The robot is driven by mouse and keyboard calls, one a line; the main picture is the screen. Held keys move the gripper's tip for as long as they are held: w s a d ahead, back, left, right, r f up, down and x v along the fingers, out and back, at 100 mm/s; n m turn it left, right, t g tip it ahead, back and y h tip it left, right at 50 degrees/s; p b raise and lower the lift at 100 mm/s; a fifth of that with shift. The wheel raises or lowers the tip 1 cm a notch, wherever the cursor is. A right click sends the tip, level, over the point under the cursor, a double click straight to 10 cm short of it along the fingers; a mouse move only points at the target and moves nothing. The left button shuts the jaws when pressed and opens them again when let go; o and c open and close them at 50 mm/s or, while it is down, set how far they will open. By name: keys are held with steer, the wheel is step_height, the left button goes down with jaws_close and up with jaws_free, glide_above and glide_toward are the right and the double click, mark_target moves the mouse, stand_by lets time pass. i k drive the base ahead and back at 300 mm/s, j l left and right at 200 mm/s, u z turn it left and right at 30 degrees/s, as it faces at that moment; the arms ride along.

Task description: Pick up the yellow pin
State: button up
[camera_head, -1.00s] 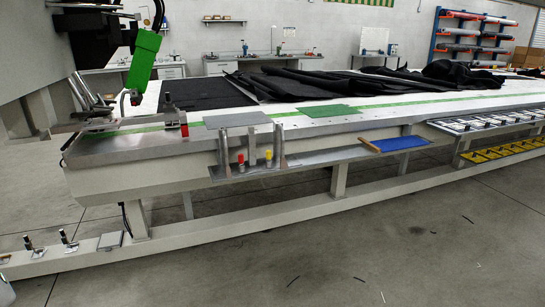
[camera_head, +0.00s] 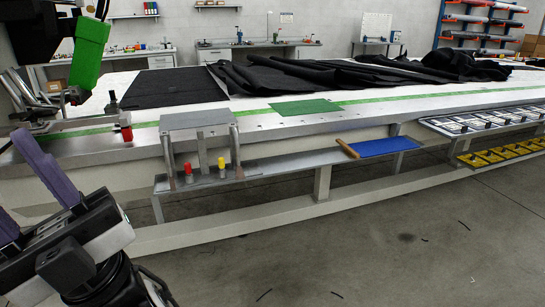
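The yellow pin (camera_head: 221,167) stands upright on the narrow metal shelf (camera_head: 262,168) on the side of the long table, under a small grey plate on posts. A red pin (camera_head: 188,172) stands left of it. My gripper (camera_head: 12,180) is at the lower left, well left of the pins and nearer the camera. Its two purple fingers are spread apart with nothing seen between them. The left finger is partly cut off by the picture edge.
The grey plate (camera_head: 196,120) and its posts stand around the pins. A blue flat tool with a wooden handle (camera_head: 388,146) lies further right on the shelf. Black cloth (camera_head: 300,75) lies on the long table (camera_head: 400,108).

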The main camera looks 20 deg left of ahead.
mark_target(220, 160)
steer(key=i+l+z, duration=0.2)
steer(key=i, duration=0.35)
steer(key=i+z, duration=0.2)
steer(key=i, duration=0.4)
steer(key=i+l+u, duration=0.1)
steer(key=i+u, duration=0.35)
steer(key=i+l+u, duration=0.3)
steer(key=u, duration=0.2)
steer(key=i+l+u, duration=0.15)
steer(key=u, duration=0.2)
steer(key=i+l+u, duration=0.2)
steer(key=u, duration=0.15)
steer(key=i+l+u, duration=0.1)
steer(key=l+u, duration=0.25)
steer(key=i+l+u, duration=0.1)
steer(key=l+u, duration=0.25)
steer(key=i+l+u, duration=0.1)
steer(key=l+u, duration=0.3)
steer(key=i+l+u, duration=0.15)
steer(key=i+l, duration=0.2)
steer(key=i, duration=0.15)
